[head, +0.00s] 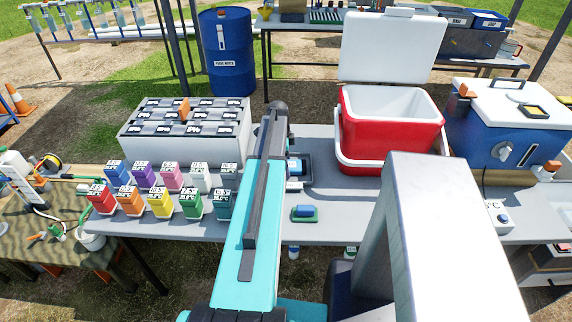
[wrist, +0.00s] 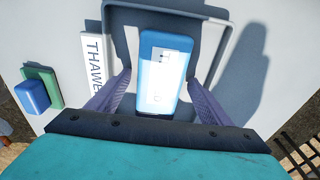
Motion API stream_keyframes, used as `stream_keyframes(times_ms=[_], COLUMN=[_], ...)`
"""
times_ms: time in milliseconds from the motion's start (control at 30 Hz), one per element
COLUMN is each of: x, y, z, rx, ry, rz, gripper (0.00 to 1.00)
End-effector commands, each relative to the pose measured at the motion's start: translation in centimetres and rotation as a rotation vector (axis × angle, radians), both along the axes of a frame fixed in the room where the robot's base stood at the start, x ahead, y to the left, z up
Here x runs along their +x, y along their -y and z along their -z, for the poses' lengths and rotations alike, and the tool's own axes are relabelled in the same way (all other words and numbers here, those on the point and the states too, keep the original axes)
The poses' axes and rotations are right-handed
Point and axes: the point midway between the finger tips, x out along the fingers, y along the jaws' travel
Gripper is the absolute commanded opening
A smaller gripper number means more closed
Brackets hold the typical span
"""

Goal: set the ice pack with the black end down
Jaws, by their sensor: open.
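A blue ice pack with a white label (wrist: 160,70) lies in a grey tray (wrist: 215,22) in the wrist view. A dark patch shows at its near end, but I cannot tell whether it is a black end or shadow. My gripper (wrist: 157,88) is open, with one purple finger on each side of the pack. I cannot tell whether the fingers touch it. In the head view the pack (head: 294,167) is partly hidden by my arm, in the dark tray (head: 307,173). My gripper is hidden there.
A white sign reading "THAWE…" (wrist: 95,60) stands left of the tray, beside a blue-and-green block (head: 304,212). Several coloured labelled boxes (head: 160,202) stand left. An open red cooler (head: 388,150) and a blue cooler (head: 500,135) stand right. Bare table (head: 340,205) lies in front.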

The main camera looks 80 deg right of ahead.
Motion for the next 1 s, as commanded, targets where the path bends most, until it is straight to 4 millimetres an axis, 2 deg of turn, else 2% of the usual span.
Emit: stream_keyframes(times_ms=[267,1000], x=[0.2,1.2], y=[0.0,-0.1], z=[-1.4,-10.0], rx=[0.0,-0.002], ry=[0.0,0.0], rz=[0.0,0.0], gripper=[0.73,0.73])
